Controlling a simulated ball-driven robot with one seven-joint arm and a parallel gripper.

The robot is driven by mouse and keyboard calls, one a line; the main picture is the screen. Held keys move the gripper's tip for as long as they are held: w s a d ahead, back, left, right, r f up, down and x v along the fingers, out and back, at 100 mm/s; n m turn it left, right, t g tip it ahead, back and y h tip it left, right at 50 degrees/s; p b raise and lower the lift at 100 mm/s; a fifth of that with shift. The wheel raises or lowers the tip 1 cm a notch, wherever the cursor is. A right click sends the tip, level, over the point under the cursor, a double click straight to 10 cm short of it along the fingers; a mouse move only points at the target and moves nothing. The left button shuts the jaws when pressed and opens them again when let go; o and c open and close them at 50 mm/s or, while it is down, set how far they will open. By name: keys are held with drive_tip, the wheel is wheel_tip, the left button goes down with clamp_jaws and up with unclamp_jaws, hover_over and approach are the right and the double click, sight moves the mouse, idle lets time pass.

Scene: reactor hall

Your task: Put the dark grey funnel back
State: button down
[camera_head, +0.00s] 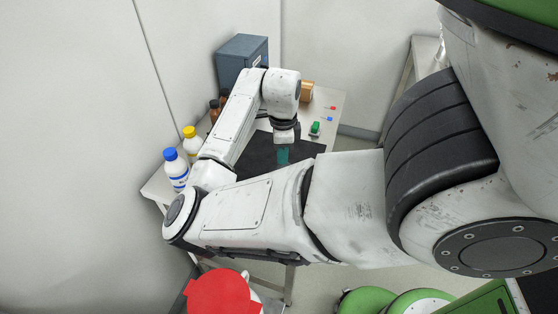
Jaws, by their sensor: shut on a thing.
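My gripper (283,154) points down over the dark mat (255,153) on the bench, beyond the bend of my arm. Its small teal end shows below the white wrist. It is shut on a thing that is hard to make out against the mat. I take this for the dark grey funnel, since no funnel shows elsewhere, but its outline is not clear. My forearm hides the front of the mat and bench.
A white bottle with a blue cap (175,170), a yellow-capped bottle (192,143) and brown bottles (214,109) line the bench's left side. A blue-grey cabinet (240,58) stands behind. A green item (315,128) and an orange-brown container (306,91) are on the right.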

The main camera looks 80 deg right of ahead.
drive_tip(key=shift+w+d+f, duration=0.25)
drive_tip(key=shift+w+f, duration=0.1)
drive_tip(key=shift+f, duration=0.2)
drive_tip(key=shift+w+d+f+p, duration=0.15)
drive_tip(key=shift+f+p, duration=0.3)
drive_tip(key=shift+f, duration=1.3)
drive_tip(key=shift+f, duration=0.15)
drive_tip(key=c, duration=1.1)
unclamp_jaws()
